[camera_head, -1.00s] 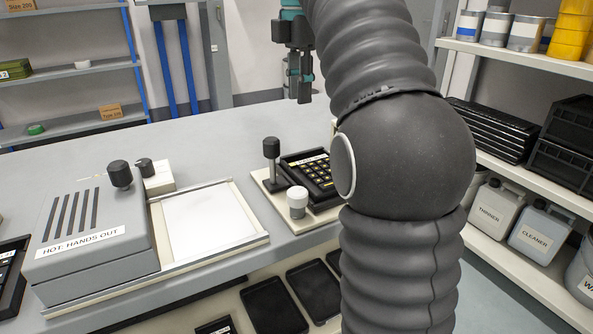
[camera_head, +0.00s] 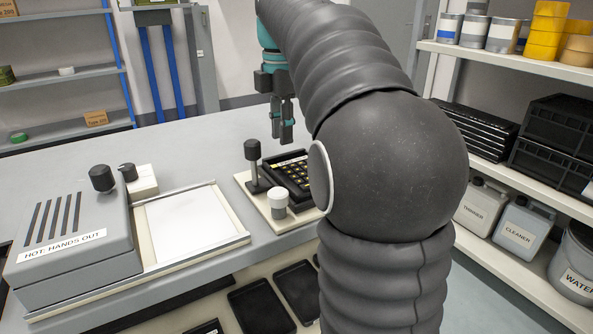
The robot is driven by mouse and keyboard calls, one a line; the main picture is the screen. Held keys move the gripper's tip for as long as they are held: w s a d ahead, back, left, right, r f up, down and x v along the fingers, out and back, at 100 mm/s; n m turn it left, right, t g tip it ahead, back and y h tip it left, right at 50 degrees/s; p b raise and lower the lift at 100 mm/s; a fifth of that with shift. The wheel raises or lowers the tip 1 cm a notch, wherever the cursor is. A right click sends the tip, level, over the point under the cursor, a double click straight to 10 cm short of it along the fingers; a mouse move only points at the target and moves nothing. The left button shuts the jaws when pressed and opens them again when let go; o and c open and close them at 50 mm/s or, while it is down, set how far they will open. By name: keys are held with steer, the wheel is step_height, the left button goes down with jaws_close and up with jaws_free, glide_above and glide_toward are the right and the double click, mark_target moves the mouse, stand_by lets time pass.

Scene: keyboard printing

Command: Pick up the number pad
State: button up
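The number pad (camera_head: 289,177) is a black pad with rows of yellow-marked keys and a white label strip. It sits on a pale base plate (camera_head: 284,222) on the grey counter, and my arm hides its right part. My gripper (camera_head: 281,131) is dark with teal parts and points down, above and behind the pad, apart from it. Its two fingers show a narrow gap. I see nothing between them, but the view is too small to tell how far they are open.
A black-knobbed lever (camera_head: 253,160) and a white knob (camera_head: 277,202) stand left of and in front of the pad. A grey box labelled "HOT: HANDS OUT" (camera_head: 75,238) and a white plate (camera_head: 193,222) lie further left. The counter (camera_head: 190,152) behind is clear.

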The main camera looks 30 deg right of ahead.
mark_target(282, 154)
step_height(282, 154, down, 5)
steer(key=shift+s+a+r+b, duration=0.1)
steer(key=shift+r+b, duration=0.1)
steer(key=shift+b, duration=0.25)
jaws_close()
